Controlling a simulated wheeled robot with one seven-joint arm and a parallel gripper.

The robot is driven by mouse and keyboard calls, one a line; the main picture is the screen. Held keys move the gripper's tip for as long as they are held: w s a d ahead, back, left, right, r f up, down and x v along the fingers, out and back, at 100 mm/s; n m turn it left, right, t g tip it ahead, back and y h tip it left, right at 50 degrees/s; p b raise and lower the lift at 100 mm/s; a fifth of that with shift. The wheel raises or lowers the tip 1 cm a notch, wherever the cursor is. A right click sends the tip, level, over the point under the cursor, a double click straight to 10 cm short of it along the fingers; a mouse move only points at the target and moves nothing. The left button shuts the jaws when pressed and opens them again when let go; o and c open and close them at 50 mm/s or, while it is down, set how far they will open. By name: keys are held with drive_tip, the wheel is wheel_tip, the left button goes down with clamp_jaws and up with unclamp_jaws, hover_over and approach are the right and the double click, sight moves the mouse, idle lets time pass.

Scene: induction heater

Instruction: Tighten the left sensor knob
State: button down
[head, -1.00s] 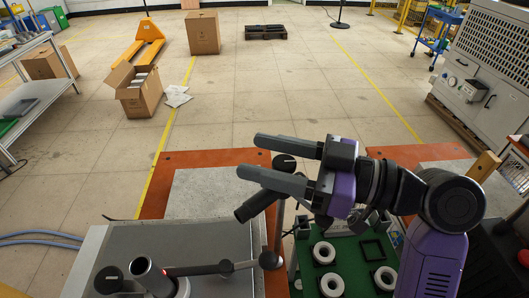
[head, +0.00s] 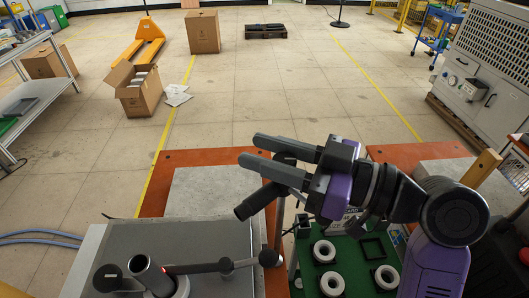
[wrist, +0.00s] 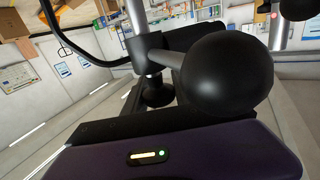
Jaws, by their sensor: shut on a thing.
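My gripper (head: 247,148) reaches left, its two grey fingers closed to a narrow gap. A dark knob (head: 285,158) on an upright post shows between them, mostly hidden by the fingers; the gripper is shut on it. I cannot tell for sure that this is the left sensor knob. A black cylindrical sensor (head: 252,204) sits just below the fingers. In the wrist view a big black ball (wrist: 225,75) stands close, on a grey rod joined to a clamp (wrist: 145,52) on a post. The fingertips do not show there.
A jointed rod with a round black joint (head: 270,258) runs left over the grey machine top (head: 130,235) to an open metal tube (head: 147,270). A green board with white rings (head: 324,252) lies below my arm.

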drive_tip(key=m+t+h, duration=0.2)
drive_tip(key=t, duration=0.1)
drive_tip(key=m+t+h, duration=0.1)
drive_tip(key=shift+w+d+m+t, duration=0.2)
drive_tip(key=shift+w+m+t, duration=0.1)
drive_tip(key=shift+w+d+m+t+h+p, duration=0.15)
drive_tip(key=shift+m+t+h+p, duration=0.3)
drive_tip(key=shift+m+t+h, duration=0.35)
drive_tip(key=shift+w+d+m+t+h+p, duration=0.15)
drive_tip(key=shift+m+t+h+p, duration=0.3)
drive_tip(key=shift+h, duration=0.55)
drive_tip(key=c, duration=1.1)
unclamp_jaws()
drive_tip(key=shift+o, duration=0.2)
drive_tip(key=shift+d, duration=0.1)
drive_tip(key=p+v, duration=0.5)
drive_tip(key=p, duration=0.1)
drive_tip(key=shift+s+r, duration=0.15)
drive_tip(key=shift+r, duration=0.05)
drive_tip(key=shift+p+v, duration=0.9)
drive_tip(key=shift+v, duration=0.35)
drive_tip(key=shift+f, duration=0.2)
